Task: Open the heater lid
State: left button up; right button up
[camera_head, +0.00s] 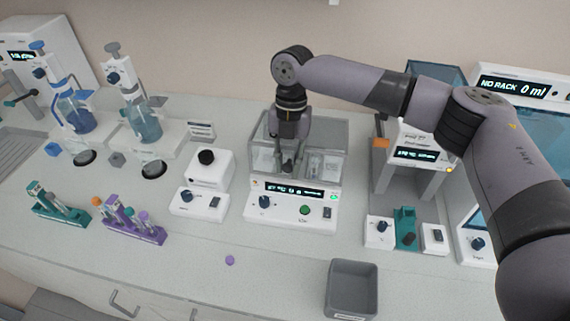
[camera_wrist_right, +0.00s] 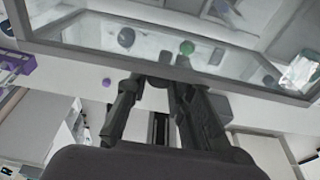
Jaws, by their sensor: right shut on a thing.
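The heater (camera_head: 290,208) is a white box with a lit display, a dark knob and a green button. Its clear lid (camera_head: 327,133) is a see-through box over the top and appears down. My right gripper (camera_head: 289,168) points downward at the front of the lid. It is shut on what seems to be the lid's handle, which the fingers hide. In the right wrist view, the fingers (camera_wrist_right: 155,84) meet the lid's edge (camera_wrist_right: 235,85). My left gripper is not in view.
A white knob unit (camera_head: 208,170) stands left of the heater. Purple (camera_head: 133,222) and teal (camera_head: 57,210) tube racks are further left. A grey bin (camera_head: 352,290) stands at the front, with a small purple cap (camera_head: 230,260) on the bare counter. A dispenser (camera_head: 415,155) stands to the right.

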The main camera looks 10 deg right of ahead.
jog(key=shift+w+d+r+p, duration=0.1)
jog(key=shift+w+r+p, duration=0.1)
jog(key=shift+r+p, duration=0.2)
jog(key=shift+w+d+r+p, duration=0.1)
jog(key=shift+w+r+p, duration=0.15)
jog(key=shift+r, duration=0.35)
jog(key=shift+w+d+r+p, duration=0.1)
jog(key=shift+w+r+p, duration=0.1)
jog(key=shift+r+p, duration=0.35)
jog(key=shift+w+r+p, duration=0.15)
jog(key=shift+r+p, duration=0.25)
jog(key=shift+p, duration=0.2)
jog(key=shift+w+d+r+p, duration=0.2)
jog(key=shift+w+r+p, duration=0.25)
jog(key=shift+r+p, duration=0.1)
jog(key=shift+w+d+r+p, duration=0.25)
jog(key=shift+w+r+p, duration=0.5)
jog(key=shift+r+p, duration=0.25)
jog(key=shift+w+d+r, duration=0.25)
jog(key=shift+w+r, duration=0.15)
jog(key=shift+w, duration=0.05)
